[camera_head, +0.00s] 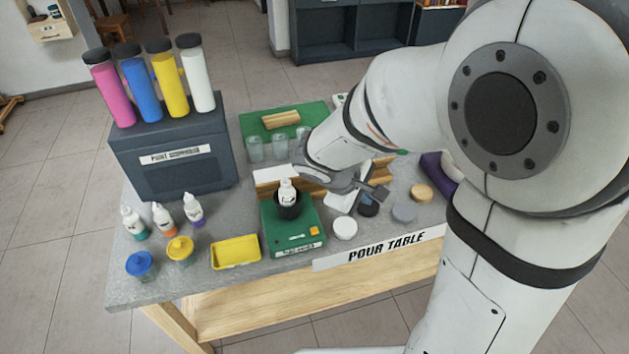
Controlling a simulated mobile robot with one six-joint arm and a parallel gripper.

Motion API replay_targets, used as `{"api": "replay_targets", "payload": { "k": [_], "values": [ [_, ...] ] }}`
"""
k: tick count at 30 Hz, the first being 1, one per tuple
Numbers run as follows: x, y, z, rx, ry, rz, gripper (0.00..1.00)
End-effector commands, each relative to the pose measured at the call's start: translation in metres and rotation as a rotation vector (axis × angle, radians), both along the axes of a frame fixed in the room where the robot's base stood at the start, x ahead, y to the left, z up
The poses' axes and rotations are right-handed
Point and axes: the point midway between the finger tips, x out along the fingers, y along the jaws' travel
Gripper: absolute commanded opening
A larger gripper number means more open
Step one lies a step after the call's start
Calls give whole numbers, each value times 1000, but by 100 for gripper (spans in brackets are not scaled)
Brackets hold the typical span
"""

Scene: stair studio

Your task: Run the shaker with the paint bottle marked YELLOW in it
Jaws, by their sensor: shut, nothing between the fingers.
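The green shaker (283,241) stands at the front middle of the pour table, with a small orange square (314,230) on its top right. A white dropper bottle (287,190) stands upright in the shaker's black cup; its marking is too small to read and its lower part is hidden. Three more white bottles stand at the left, with teal (133,222), orange (164,219) and purple (194,208) at their bases. My gripper (380,194) is shut and empty, to the right of the shaker and above the table.
A dark cabinet (177,181) at the back left bears several tall coloured tubes. A yellow tray (236,253), a blue-lidded jar (141,264) and a yellow-lidded jar (180,250) lie left of the shaker. Round lids, one white (345,228), are at the right. A green mat (251,122) lies behind.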

Motion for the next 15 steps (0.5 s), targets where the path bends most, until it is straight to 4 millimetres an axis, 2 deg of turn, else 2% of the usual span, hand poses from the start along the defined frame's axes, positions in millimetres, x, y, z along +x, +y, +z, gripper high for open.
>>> {"api": "replay_targets", "payload": {
  "k": [3, 9, 12, 15],
  "values": [
    [26, 37, -25, -129, 37, 231, 0],
    [49, 90, -63, -266, 65, 524, 0],
    [53, 106, -75, -298, 71, 606, 0],
    [54, 113, -80, -312, 72, 643, 0]
  ]
}}
